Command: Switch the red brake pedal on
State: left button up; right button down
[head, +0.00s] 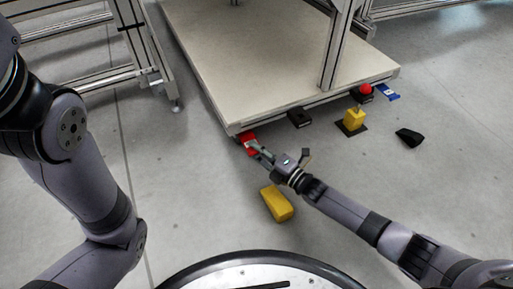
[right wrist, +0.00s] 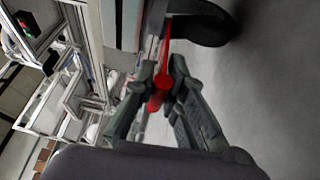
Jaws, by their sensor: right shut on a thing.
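The red brake pedal (head: 247,139) sits low on the floor at the near left corner of the workbench's lower board. My right gripper (head: 262,153) reaches to it from the lower right. In the right wrist view the right gripper (right wrist: 166,82) has its two fingers shut on a red part of the pedal (right wrist: 158,96), with a thin red strip running up beyond them. The fingers partly hide the pedal, so its on or off position cannot be told. My left arm shows at the left of the head view, but its gripper is out of view.
The pale lower board (head: 265,60) lies close behind the pedal. A yellow block (head: 277,203) lies on the floor near my right forearm. A black box (head: 299,118), a yellow pedal (head: 353,120), a red knob (head: 366,89), a blue pedal (head: 387,92) and a black wedge (head: 409,137) are further right.

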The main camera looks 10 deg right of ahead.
jog(key=shift+f+t+y, duration=0.3)
jog(key=shift+f, duration=0.1)
jog(key=c, duration=1.6)
grip_release()
jog(key=v, duration=1.2)
jog(key=shift+r, duration=0.1)
